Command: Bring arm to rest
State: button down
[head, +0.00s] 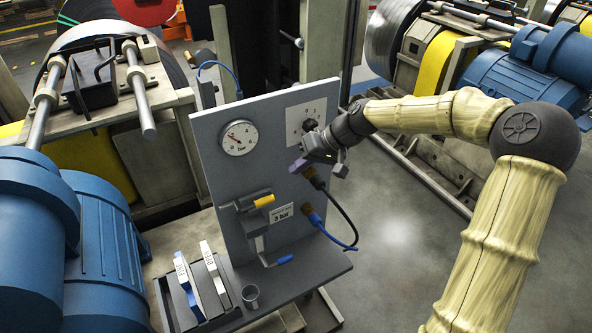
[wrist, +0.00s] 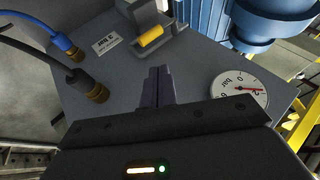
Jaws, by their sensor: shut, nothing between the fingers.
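My gripper (head: 298,166) is shut and empty. It hangs in front of the grey panel (head: 215,170), near its right side, below the white dial plate (head: 307,118). In the wrist view its dark fingers (wrist: 157,78) are together and point toward the panel face, with nothing between them. I cannot tell the exact gap to the panel. My arm reaches in from the right with a bent elbow.
The panel carries a gauge (head: 239,137), a yellow-handled valve (head: 264,201), a blue lever (head: 284,260), a black hose (head: 345,213) and a blue hose (head: 335,240). A metal cup (head: 250,296) stands on its shelf. Blue motors (head: 100,250) flank the left.

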jog(key=s+d+f+m+h, duration=0.1)
jog(key=s+d+f+h, duration=0.4)
jog(key=s, duration=0.3)
jog(key=s+d+m+t+h, duration=0.1)
jog(key=s+d+m+h, duration=0.2)
jog(key=s+d, duration=0.6)
jog(key=s, duration=0.4)
jog(key=shift+s+d+m, duration=0.25)
jog(key=shift+m, duration=0.05)
